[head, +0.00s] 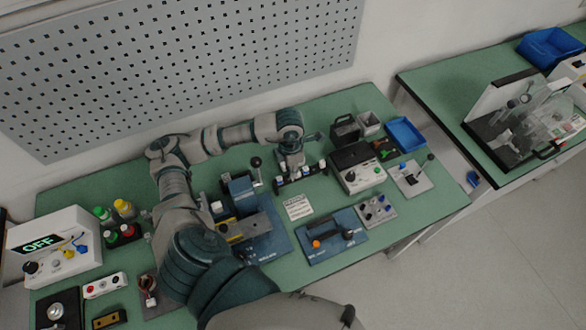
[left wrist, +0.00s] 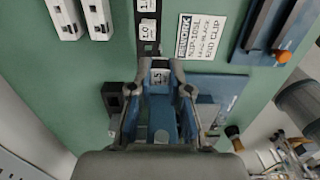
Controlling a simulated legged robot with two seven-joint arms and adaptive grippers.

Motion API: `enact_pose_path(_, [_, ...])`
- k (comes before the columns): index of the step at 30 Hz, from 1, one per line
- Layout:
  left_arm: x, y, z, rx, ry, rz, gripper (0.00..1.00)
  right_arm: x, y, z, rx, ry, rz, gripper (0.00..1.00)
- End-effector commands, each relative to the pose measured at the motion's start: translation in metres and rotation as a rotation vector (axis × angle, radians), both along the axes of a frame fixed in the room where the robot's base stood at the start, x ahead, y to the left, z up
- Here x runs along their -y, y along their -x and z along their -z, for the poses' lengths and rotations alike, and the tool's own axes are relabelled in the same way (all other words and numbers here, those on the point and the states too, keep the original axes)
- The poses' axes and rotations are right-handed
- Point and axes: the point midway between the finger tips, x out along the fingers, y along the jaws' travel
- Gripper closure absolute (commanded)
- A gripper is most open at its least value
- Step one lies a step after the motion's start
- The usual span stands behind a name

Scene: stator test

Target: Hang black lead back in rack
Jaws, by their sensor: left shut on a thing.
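My left gripper (head: 291,158) reaches over the table to a low dark rack (head: 302,172) that holds small white and blue pieces. In the left wrist view my gripper's fingers (left wrist: 160,85) are closed in around a small thing at the rack strip (left wrist: 148,28), which has white number labels. No black lead shows clearly in either view. My right gripper is not in view.
A printed card (head: 298,206) lies beside the rack. A blue fixture (head: 262,235) stands to its left, a blue plate with an orange knob (head: 338,236) below. A tester box (head: 359,168) and a blue bin (head: 406,134) are to the right. Green table shows between them.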

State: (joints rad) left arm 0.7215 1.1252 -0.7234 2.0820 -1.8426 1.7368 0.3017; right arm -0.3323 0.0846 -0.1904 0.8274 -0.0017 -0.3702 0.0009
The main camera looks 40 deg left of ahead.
Motion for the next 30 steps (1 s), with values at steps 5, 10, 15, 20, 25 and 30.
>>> enact_pose_path(5, [-0.003,0.000,0.001,0.000,0.002,-0.002,1.00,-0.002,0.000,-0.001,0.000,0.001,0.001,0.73])
enact_pose_path(10, [-0.002,0.000,0.002,-0.001,0.000,-0.001,1.00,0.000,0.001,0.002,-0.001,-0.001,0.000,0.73])
enact_pose_path(15, [-0.001,0.000,0.003,-0.001,-0.005,0.000,1.00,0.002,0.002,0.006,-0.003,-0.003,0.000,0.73])
enact_pose_path(20, [-0.003,0.000,0.005,-0.001,-0.005,0.000,1.00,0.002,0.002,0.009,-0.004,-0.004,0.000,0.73])
enact_pose_path(25, [-0.010,0.000,0.009,-0.001,0.000,0.000,1.00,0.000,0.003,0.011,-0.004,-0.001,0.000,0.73])
enact_pose_path(30, [-0.015,0.000,0.013,-0.003,0.000,-0.001,1.00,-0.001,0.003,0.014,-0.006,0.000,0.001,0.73])
